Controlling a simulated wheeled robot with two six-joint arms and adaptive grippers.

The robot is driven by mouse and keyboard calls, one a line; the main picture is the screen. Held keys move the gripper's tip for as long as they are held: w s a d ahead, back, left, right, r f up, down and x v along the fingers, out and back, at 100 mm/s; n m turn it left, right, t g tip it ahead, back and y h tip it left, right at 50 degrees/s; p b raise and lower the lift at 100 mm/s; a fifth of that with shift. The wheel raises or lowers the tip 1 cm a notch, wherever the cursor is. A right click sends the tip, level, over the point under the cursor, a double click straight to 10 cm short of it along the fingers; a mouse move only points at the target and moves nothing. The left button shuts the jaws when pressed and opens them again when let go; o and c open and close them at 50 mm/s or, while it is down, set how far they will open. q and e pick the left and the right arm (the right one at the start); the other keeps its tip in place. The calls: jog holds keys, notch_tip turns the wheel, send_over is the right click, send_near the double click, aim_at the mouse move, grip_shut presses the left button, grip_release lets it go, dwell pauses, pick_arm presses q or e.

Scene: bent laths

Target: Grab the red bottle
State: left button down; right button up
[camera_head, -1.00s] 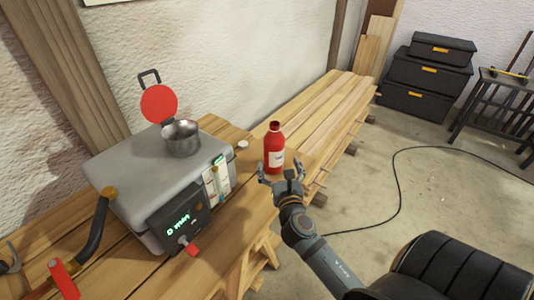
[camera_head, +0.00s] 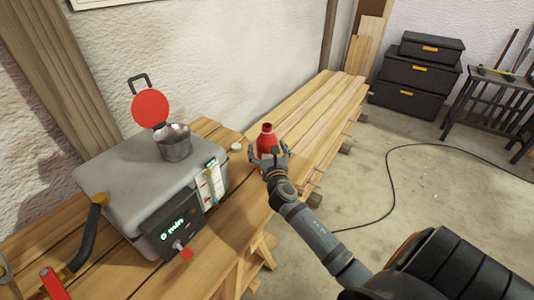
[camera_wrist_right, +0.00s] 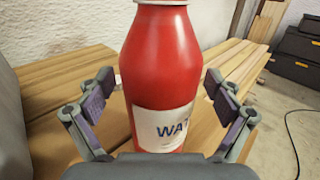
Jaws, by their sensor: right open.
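The red bottle (camera_head: 267,138) stands upright on the wooden bench, to the right of the grey machine. In the right wrist view the bottle (camera_wrist_right: 161,75) fills the middle, with a white label reading "WAT". My right gripper (camera_head: 268,157) is open, its fingers on either side of the bottle. In the wrist view the right gripper (camera_wrist_right: 160,92) shows a gap between each finger and the bottle. The bottle's lower part is hidden by the gripper. My left gripper is not in view.
The grey machine (camera_head: 130,175) with a metal cup (camera_head: 174,147) on top stands left of the bottle. A small white cap (camera_head: 236,146) lies near the bottle. Bare planks (camera_head: 320,115) stretch behind it. Black boxes (camera_head: 420,75) stand on the floor at the back right.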

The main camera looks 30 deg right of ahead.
jog(key=shift+c, duration=0.3)
jog(key=c, duration=1.3)
jog(key=shift+r, duration=0.2)
jog(key=shift+r+p, duration=0.4)
jog(key=shift+r, duration=0.2)
notch_tip(320, 180, up, 26)
jog(key=p, duration=0.6)
jog(key=shift+r, duration=0.15)
